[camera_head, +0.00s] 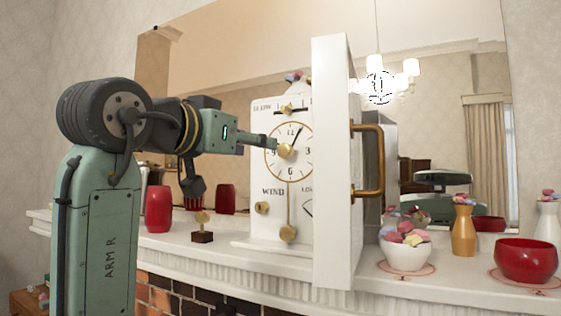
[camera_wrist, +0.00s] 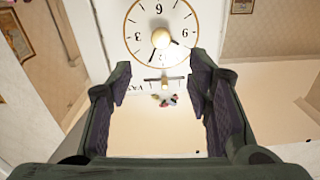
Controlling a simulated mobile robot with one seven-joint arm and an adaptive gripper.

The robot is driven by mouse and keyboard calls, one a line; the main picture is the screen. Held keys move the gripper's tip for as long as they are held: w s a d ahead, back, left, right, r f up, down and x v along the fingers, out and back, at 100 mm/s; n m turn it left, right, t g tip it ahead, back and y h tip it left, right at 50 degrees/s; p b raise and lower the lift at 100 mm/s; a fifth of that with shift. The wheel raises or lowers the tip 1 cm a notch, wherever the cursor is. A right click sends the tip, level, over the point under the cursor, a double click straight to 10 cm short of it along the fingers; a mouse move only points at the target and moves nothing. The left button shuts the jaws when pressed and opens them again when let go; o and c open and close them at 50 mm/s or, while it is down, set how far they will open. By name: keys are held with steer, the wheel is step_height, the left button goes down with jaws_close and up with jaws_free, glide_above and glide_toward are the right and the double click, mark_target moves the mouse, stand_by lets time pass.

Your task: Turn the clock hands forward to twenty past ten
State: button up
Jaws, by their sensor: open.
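The white clock (camera_head: 263,180) stands on the mantel, its gold-rimmed dial facing me. The dial also shows upside down in the wrist view (camera_wrist: 137,25). The long dark hand (camera_head: 298,132) points near one. The short hand (camera_wrist: 177,42) points near ten, so the dial reads roughly five past ten. A brass knob (camera_head: 286,151) sits at the dial's centre. My gripper (camera_head: 270,142) is just in front of the dial, by the knob. In the wrist view its fingers (camera_wrist: 158,72) are apart with nothing between them; I cannot tell whether they touch the knob.
A tall white panel (camera_head: 332,170) with a brass handle (camera_head: 371,160) stands close right of the dial. A brass pendulum bob (camera_head: 288,233) hangs below. Red cup (camera_head: 158,209), brass piece on a dark block (camera_head: 202,237), white bowl (camera_head: 405,257) and red bowl (camera_head: 525,260) stand on the mantel.

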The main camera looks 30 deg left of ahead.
mark_target(283, 149)
steer(key=w+n+p, duration=0.1)
steer(key=w, duration=0.2)
steer(key=w+n+p, duration=0.1)
steer(key=w, duration=0.2)
steer(key=w+n+p, duration=0.1)
steer(key=w, duration=0.2)
steer(key=shift+w+a, duration=0.2)
steer(key=shift+a, duration=0.2)
steer(key=shift+w+f, duration=0.1)
steer(key=shift+w, duration=0.6)
steer(key=shift+c, duration=0.2)
jaws_close()
